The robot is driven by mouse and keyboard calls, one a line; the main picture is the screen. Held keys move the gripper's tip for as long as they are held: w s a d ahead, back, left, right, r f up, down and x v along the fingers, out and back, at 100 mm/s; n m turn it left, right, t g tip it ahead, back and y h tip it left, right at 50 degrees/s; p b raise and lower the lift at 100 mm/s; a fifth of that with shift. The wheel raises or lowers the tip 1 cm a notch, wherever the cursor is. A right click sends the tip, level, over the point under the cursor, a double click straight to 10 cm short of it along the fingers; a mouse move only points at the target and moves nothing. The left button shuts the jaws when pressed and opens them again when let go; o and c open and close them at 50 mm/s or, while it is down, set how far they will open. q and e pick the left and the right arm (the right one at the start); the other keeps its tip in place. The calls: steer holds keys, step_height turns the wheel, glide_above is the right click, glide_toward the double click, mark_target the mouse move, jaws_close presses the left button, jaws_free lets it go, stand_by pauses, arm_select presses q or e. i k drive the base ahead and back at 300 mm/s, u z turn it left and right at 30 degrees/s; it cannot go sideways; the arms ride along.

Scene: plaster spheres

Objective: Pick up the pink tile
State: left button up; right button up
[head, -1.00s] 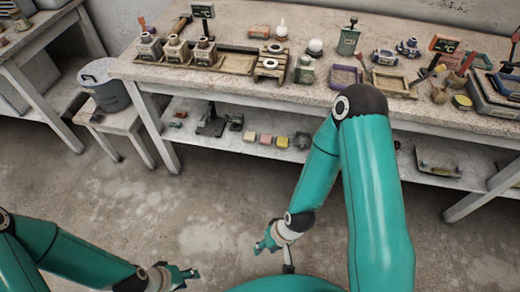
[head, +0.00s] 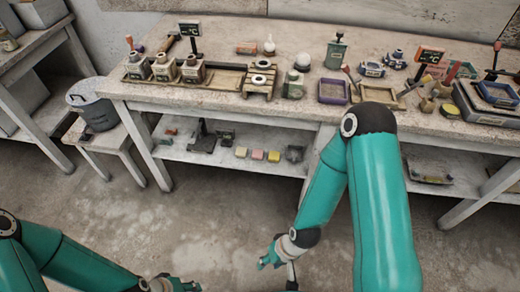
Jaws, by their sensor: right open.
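The pink tile (head: 258,155) is a small block on the lower shelf of the long workbench. It lies in a row between two yellowish tiles, the left one (head: 241,152) and the right one (head: 274,156), with small gaps. My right gripper (head: 272,264) is open and empty. It hangs over the floor at the bottom centre, well apart from the shelf. My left gripper (head: 182,285) is at the bottom edge, partly cut off, and its opening is unclear. Nothing hides the pink tile.
The workbench (head: 225,103) carries pots, trays and tools along its top. Its top edge overhangs the shelf (head: 215,157). A dark stand (head: 203,140) is left of the tiles and a grey piece (head: 295,153) right. A bucket (head: 98,106) stands on a stool. The floor before the shelf is clear.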

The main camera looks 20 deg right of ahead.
mark_target(258, 154)
steer(key=i, duration=1.2)
steer(key=u, duration=0.1)
